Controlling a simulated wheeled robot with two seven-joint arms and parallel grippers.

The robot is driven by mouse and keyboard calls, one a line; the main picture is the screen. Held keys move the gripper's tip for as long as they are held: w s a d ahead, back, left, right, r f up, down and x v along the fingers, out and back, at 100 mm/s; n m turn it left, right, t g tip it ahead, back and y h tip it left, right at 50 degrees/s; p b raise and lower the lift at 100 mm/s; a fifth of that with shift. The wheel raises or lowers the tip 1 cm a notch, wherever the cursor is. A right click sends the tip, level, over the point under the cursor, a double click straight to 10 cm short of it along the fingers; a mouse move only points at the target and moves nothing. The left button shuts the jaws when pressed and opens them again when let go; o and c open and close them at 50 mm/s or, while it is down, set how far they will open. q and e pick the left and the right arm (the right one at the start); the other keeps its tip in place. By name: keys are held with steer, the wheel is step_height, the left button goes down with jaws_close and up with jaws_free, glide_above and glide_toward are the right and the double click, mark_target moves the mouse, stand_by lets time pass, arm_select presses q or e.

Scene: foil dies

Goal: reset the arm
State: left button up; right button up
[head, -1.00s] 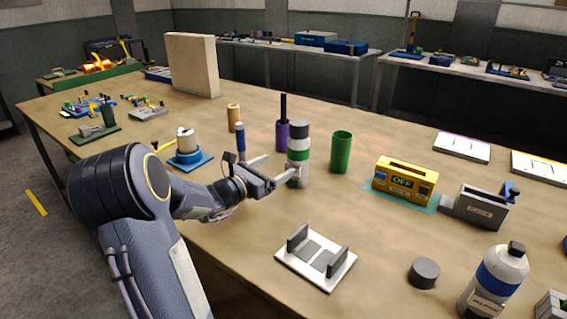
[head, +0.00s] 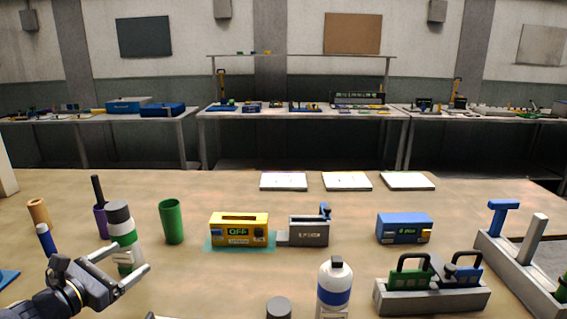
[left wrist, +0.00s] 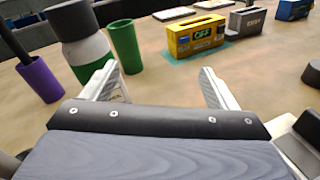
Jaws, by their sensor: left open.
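My left gripper (head: 132,259) is open at the lower left of the head view. Its two pale fingers also show in the left wrist view (left wrist: 160,85), wide apart with nothing between them. A white bottle with a green band and grey cap (head: 121,227) stands upright close by the fingers. In the left wrist view that bottle (left wrist: 88,50) is beyond the left finger, which hides part of it; I cannot tell whether they touch. My right gripper is not in view.
A green cup (head: 171,222), a purple holder (head: 101,222) and a blue cylinder (head: 47,240) stand near the gripper. A yellow box marked OFF (head: 239,231) and a grey box (head: 309,232) are further right. A blue-banded bottle (head: 335,287) stands in front.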

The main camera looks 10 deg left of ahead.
arm_select(q)
steer(key=s+d+r+m+g+h+p, duration=0.2)
steer(key=s+d+m+g, duration=0.15)
steer(key=d+m, duration=0.4)
steer(key=s+d+r+m+g+h+p, duration=0.25)
steer(key=s+d+m, duration=0.25)
steer(key=d, duration=0.5)
steer(key=s+d+f+m+g+y+p, duration=0.1)
steer(key=s+m+g+y+p, duration=0.1)
steer(key=s+m, duration=0.5)
steer(key=s+d+f+m+g+y+p, duration=0.1)
steer(key=s+d+f+m+g+y, duration=0.1)
steer(key=s+m, duration=0.6)
steer(key=shift+s+d+f+m+g+y+p, duration=0.2)
steer(key=shift+s+m+g+y+p, duration=0.15)
steer(key=shift+m+y, duration=0.25)
